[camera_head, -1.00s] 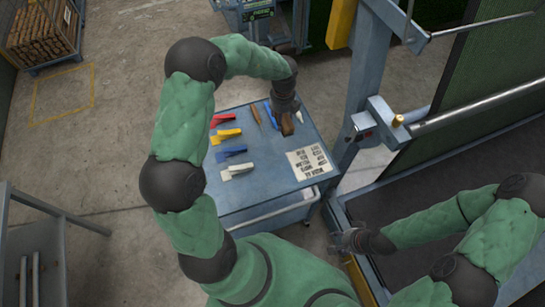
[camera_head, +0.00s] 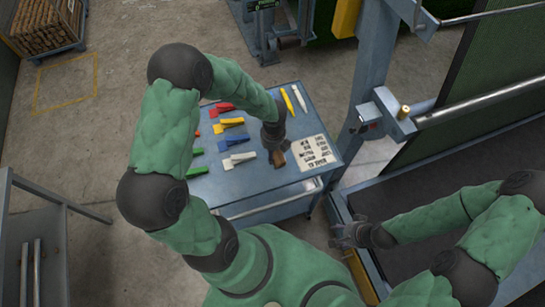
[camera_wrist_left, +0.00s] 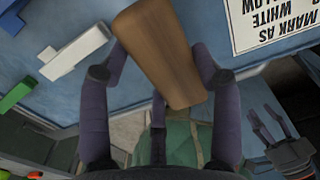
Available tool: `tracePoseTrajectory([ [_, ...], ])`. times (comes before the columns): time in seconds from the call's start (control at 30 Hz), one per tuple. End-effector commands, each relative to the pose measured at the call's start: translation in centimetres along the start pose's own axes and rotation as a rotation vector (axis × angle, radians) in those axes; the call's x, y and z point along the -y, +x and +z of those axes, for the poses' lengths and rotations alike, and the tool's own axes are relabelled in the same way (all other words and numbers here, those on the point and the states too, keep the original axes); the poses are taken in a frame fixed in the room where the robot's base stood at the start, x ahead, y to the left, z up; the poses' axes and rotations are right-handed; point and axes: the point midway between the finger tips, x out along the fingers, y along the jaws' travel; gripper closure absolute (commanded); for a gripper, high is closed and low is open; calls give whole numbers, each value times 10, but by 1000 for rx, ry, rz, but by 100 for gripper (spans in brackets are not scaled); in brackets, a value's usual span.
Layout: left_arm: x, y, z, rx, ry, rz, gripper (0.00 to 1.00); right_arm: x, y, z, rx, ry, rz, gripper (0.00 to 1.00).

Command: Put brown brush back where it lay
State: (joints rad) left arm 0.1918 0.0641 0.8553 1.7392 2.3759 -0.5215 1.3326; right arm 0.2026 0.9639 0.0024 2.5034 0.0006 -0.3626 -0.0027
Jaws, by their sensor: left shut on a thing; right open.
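The brown brush (camera_head: 279,160) shows as a plain brown block in the left wrist view (camera_wrist_left: 160,52), tilted between the fingers. My left gripper (camera_head: 274,146) is shut on it, over the near part of the blue cart top (camera_head: 258,190), left of the printed sheet. Whether the brush touches the cart top, I cannot tell. Its bristle side is hidden. My right gripper (camera_head: 346,235) is open and empty, low beside the cart's right side; it also shows in the left wrist view (camera_wrist_left: 274,132).
Red (camera_head: 222,108), yellow (camera_head: 229,123), blue (camera_head: 233,140) and white (camera_head: 239,160) tools lie left of my left gripper. A green piece (camera_head: 197,171) lies at the left edge. A printed sheet (camera_head: 315,152) lies right. Yellow (camera_head: 287,102) and white (camera_head: 300,97) sticks lie behind.

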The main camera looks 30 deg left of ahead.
Motion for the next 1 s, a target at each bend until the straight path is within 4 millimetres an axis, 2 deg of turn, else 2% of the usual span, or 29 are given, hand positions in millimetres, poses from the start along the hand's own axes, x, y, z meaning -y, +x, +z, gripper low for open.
tracePoseTrajectory([
  [0.1, -5, 15, -7, -2, 0, 2, 65, -2, 5, 0, 0, 0, 0, 49],
  [0.27, -4, 35, -7, -2, 2, 0, 65, -4, 11, 0, 0, 0, 0, 49],
  [0.3, -4, 37, -7, -2, 2, 0, 69, -4, 11, 0, 0, 0, 0, 49],
  [0.33, -4, 38, -7, -2, 2, -1, 69, -4, 11, 0, 0, 0, 0, 49],
  [0.37, -4, 38, -7, -2, 2, -1, 75, -4, 11, 0, 0, 0, 0, 49],
  [0.53, -4, 38, -7, -3, 2, 1, 75, -4, 11, 0, 0, 0, 0, 49],
  [0.57, -5, 39, -8, -4, 2, 1, 31, -4, 11, 0, 0, 0, 0, 49],
  [0.6, -5, 39, -8, -4, 2, 2, 20, -4, 11, 0, 0, 0, 0, 49],
  [0.63, -5, 39, -8, -4, 2, 2, 13, -4, 11, 0, 0, 0, 0, 49],
  [1.0, -4, 36, -7, -2, 2, 0, 13, -4, 10, 0, 0, 0, 0, 49],
])
